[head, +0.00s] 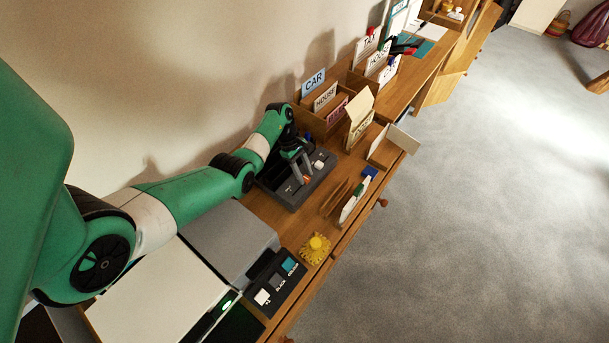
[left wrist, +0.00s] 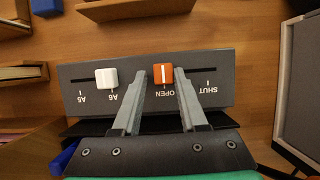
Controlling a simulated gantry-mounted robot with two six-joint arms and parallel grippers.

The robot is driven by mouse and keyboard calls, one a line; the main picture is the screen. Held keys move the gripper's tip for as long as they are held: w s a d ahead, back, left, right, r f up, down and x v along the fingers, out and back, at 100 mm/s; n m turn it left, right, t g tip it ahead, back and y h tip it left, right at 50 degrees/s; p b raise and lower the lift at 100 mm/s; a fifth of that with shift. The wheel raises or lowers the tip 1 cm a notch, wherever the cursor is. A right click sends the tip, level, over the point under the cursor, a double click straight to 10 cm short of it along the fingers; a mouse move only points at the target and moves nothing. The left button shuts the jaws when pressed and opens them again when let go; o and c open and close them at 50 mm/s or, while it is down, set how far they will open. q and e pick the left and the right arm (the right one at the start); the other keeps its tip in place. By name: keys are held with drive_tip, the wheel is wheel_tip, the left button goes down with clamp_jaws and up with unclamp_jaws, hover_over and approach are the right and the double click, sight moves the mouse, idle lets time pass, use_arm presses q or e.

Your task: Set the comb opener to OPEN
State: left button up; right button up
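The comb opener is a dark grey box (head: 290,195) on the wooden desk, also seen in the left wrist view (left wrist: 82,98). Its slot carries an orange slider knob (left wrist: 163,73), which stands by the OPEN label, away from the SHUT mark (left wrist: 207,88). A white slider knob (left wrist: 106,78) stands between the A5 and A6 marks. My left gripper (left wrist: 161,78) is over the box, its two fingers on either side of the orange knob, with small gaps showing. In the head view the left gripper (head: 303,172) covers part of the box. My right gripper is not in view.
Card trays with labels such as CAR (head: 313,84) stand behind the box. A yellow knobbed piece (head: 316,247) and a black panel with switches (head: 276,283) lie nearer. Thin upright boards (head: 352,202) stand along the desk's right edge.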

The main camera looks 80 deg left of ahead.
use_arm(q)
drive_tip(key=shift+o, duration=1)
drive_tip(key=shift+w, duration=0.1)
drive_tip(key=p+v, duration=0.3)
drive_tip(key=v, duration=0.8)
drive_tip(key=shift+a+r, duration=0.15)
drive_tip(key=shift+r, duration=0.15)
